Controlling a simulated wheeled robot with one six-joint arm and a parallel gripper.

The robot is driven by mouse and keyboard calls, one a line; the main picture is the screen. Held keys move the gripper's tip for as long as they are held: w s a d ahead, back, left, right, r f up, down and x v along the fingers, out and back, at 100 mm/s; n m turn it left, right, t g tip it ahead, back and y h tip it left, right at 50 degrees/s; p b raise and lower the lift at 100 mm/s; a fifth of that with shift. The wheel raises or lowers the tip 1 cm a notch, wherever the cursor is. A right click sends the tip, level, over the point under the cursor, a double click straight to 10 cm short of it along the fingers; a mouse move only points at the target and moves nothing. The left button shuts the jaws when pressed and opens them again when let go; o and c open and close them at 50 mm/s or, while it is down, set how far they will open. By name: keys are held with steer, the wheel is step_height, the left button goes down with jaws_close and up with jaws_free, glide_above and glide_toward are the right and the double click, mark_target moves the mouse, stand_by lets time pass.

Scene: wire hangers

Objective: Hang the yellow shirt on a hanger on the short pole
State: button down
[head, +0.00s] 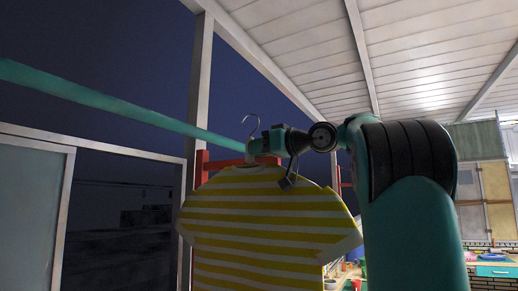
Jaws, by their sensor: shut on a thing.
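The yellow-and-white striped shirt (262,222) hangs upright in the middle of the head view. The wire hook of its hanger (257,122) sticks up above the collar; the rest of the hanger is mostly hidden. My gripper (256,148) reaches in from the right at the collar, just below the hook, and is shut on the hanger; the fingertips are hard to make out. The teal pole (120,104) slants down from the left edge to near the hook and gripper. I cannot tell whether the hook is over the pole or apart from it.
A red frame (202,168) stands behind the shirt, beside a tall white post (198,90). A grey-framed panel (33,205) is at the left. A counter with coloured items (490,270) is at the lower right. The space left of the shirt, below the pole, looks open.

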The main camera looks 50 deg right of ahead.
steer(key=shift+w+a+p, duration=0.25)
steer(key=shift+w+a, duration=0.15)
steer(key=shift+w, duration=1.4)
steer(key=shift+w+a+p, duration=0.2)
steer(key=shift+w+a, duration=0.15)
steer(key=shift+w, duration=1.45)
steer(key=shift+w+a+p, duration=0.25)
steer(key=shift+w+a, duration=0.15)
steer(key=shift+w, duration=1.4)
steer(key=shift+w+a+f, duration=0.1)
steer(key=shift+w+f, duration=0.3)
steer(key=shift+w, duration=0.2)
steer(key=shift+w+a+f+b, duration=0.1)
steer(key=shift+w+f+b, duration=0.55)
steer(key=shift+w+f, duration=0.1)
